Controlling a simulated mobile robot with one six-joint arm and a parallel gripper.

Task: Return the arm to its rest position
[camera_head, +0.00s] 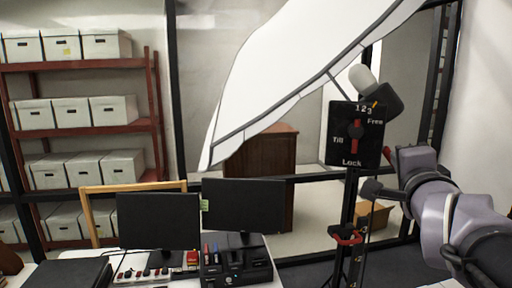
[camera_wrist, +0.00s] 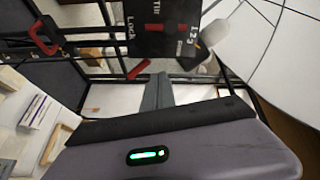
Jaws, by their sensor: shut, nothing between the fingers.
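My arm (camera_head: 440,205), purple-grey with dark joints, reaches in from the right edge in the head view. It is bent, with its end close to the black stand in the picture. In the wrist view, my gripper (camera_wrist: 160,78) shows as narrow grey fingers together past a dark bar, with nothing between them. A purple-grey part of my arm with a green light fills the bottom of that view. The fingers point toward a black lever panel (camera_wrist: 162,32). I cannot tell the exact gap between them.
The panel (camera_head: 354,134), marked Till, Free and Lock, sits on a stand under a large white light screen (camera_head: 300,65). Two monitors (camera_head: 243,205) and a black organiser (camera_head: 236,262) stand on a white desk at lower left. Shelves of white boxes (camera_head: 78,115) are behind.

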